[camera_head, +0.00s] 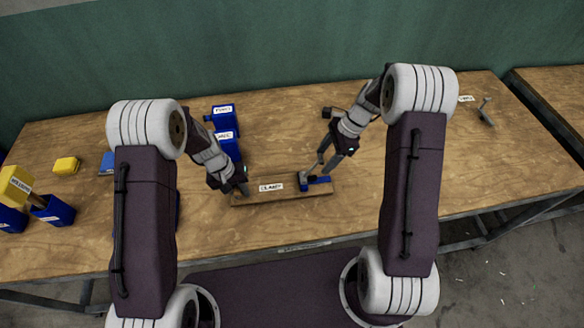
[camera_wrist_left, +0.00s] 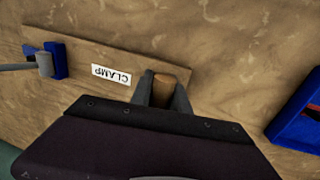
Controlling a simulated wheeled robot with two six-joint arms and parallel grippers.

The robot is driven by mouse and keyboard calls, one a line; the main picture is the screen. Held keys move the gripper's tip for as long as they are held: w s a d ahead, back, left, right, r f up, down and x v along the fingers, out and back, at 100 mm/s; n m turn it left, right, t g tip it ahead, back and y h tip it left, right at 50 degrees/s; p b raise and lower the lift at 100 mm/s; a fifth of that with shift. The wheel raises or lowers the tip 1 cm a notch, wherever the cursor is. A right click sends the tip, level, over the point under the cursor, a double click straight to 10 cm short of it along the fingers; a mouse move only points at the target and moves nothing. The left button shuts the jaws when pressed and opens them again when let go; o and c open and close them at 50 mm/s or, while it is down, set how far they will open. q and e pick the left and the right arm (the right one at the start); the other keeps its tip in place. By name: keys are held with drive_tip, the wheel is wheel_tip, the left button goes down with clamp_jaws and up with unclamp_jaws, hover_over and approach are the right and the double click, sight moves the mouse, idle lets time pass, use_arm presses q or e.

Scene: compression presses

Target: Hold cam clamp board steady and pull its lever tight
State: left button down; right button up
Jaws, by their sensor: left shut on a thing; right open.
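The clamp board (camera_head: 288,192) is a flat wooden plank labelled CLAMP, lying near the table's front edge. At its right end sits a blue clamp block (camera_head: 320,180) with a grey cam; in the left wrist view the block (camera_wrist_left: 58,60) and the grey lever (camera_wrist_left: 18,67) show at the left. My left gripper (camera_head: 243,188) is shut on a round wooden peg (camera_wrist_left: 163,88) at the board's left end. My right gripper (camera_head: 323,166) is open just above the clamp, close to the lever. Whether it touches the lever is too small to tell.
Blue labelled boxes (camera_head: 223,112) stand behind the board. Yellow blocks (camera_head: 66,164) and blue bins (camera_head: 52,210) are at the left. A grey tool (camera_head: 487,110) stands at the far right. The table (camera_head: 440,190) right of the board is clear.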

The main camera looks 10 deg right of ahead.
use_arm(q)
drive_tip(key=c, duration=1.2)
unclamp_jaws()
drive_tip(key=shift+o, duration=0.2)
use_arm(e)
drive_tip(key=v, duration=0.9)
drive_tip(key=shift+s+d, duration=0.1)
